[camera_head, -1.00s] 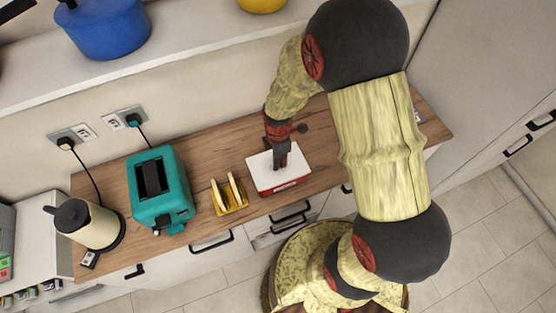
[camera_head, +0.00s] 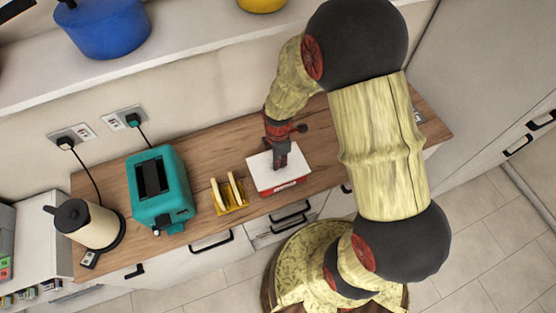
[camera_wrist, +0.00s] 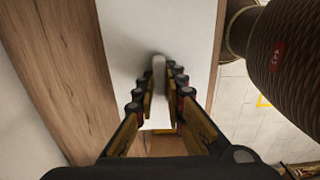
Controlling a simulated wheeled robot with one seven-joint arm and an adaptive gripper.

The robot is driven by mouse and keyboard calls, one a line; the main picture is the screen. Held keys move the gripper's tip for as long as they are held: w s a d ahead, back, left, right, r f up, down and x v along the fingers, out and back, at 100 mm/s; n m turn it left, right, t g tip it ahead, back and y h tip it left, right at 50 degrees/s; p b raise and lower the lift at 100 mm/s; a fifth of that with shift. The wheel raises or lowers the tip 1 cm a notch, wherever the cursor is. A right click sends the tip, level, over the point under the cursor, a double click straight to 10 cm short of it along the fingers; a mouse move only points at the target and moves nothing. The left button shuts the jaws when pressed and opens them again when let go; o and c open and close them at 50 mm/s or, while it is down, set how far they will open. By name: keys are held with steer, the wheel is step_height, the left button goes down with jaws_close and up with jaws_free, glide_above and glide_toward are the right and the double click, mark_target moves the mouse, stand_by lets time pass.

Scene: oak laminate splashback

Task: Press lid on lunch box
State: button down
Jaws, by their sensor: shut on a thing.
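The lunch box (camera_head: 285,187) is a red box on the wooden worktop, with its white lid (camera_head: 298,161) over the top. My gripper (camera_head: 280,165) points down over the middle of the lid. In the wrist view the lid (camera_wrist: 185,25) is a plain white surface. There my gripper (camera_wrist: 159,82) has its two fingers on either side of a narrow, pale upright part on the lid, and is shut on it. My fingers hide part of the lid's centre. I cannot tell whether the lid sits fully down on the rim.
A yellow toast rack (camera_head: 231,196) with bread stands just left of the box. A teal toaster (camera_head: 160,188) and a cream kettle (camera_head: 90,224) stand further left. The worktop (camera_head: 322,178) is bare to the right of the box. A shelf with a blue pot (camera_head: 108,30) runs above.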

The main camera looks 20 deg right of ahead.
steer(key=shift+f+b, duration=0.3)
steer(key=shift+f, duration=0.15)
stand_by(1.0)
steer(key=c, duration=1.8)
jaws_free()
steer(key=shift+o, duration=1.1)
steer(key=shift+o, duration=1.4)
steer(key=shift+r, duration=0.15)
steer(key=shift+r+p, duration=2.55)
steer(key=shift+r, duration=0.85)
steer(key=shift+c, duration=0.9)
